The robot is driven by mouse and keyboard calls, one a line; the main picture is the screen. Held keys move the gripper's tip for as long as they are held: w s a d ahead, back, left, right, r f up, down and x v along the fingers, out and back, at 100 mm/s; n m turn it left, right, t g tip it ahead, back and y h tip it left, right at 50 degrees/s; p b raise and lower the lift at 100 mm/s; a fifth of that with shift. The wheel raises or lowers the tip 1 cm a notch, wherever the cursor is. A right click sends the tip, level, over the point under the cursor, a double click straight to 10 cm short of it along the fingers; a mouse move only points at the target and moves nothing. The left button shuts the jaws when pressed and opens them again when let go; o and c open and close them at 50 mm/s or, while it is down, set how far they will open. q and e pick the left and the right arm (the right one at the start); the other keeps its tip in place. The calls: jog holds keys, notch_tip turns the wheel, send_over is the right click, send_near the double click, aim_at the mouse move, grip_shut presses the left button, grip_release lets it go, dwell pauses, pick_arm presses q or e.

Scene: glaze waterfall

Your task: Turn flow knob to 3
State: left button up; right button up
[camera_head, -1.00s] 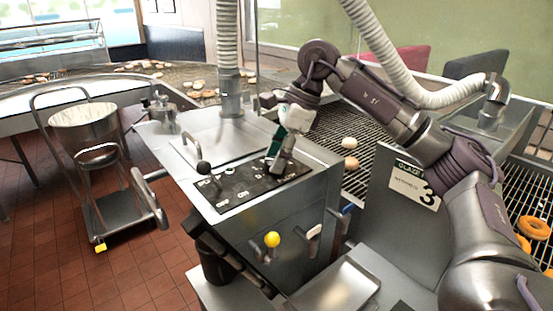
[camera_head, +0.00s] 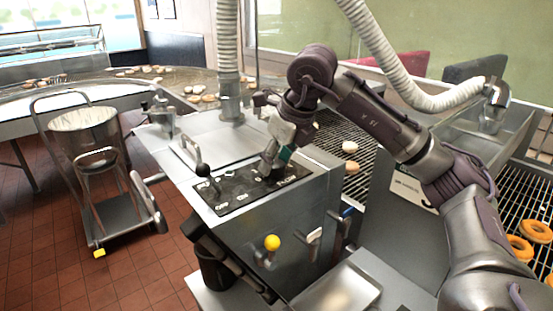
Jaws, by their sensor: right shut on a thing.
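The black control panel (camera_head: 235,193) lies on the top of the steel glazing machine, with small white labels and a black ball-topped lever (camera_head: 203,171) at its left. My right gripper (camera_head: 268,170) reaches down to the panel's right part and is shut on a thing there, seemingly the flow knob. The gripper hides the knob, so its pointer and setting cannot be read. My left gripper is out of view.
A yellow ball-ended lever (camera_head: 272,242) stands out from the machine's front. A steel tray (camera_head: 338,292) sits below at the right. A wire conveyor with donuts (camera_head: 520,248) runs at the right. A cart with a bucket (camera_head: 85,135) stands at the left.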

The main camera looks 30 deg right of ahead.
jog(key=m+h, duration=0.1)
jog(key=m, duration=0.1)
jog(key=m+h, duration=0.1)
jog(key=m, duration=0.2)
jog(key=shift+a+f+m, duration=0.2)
jog(key=shift+m, duration=0.1)
jog(key=shift+s, duration=0.1)
dwell(0.4)
jog(key=o, duration=1.2)
jog(key=shift+c, duration=0.2)
jog(key=shift+r, duration=0.1)
jog(key=shift+r, duration=0.1)
jog(key=shift+r, duration=0.3)
jog(key=v, duration=1.1)
jog(key=shift+a, duration=0.25)
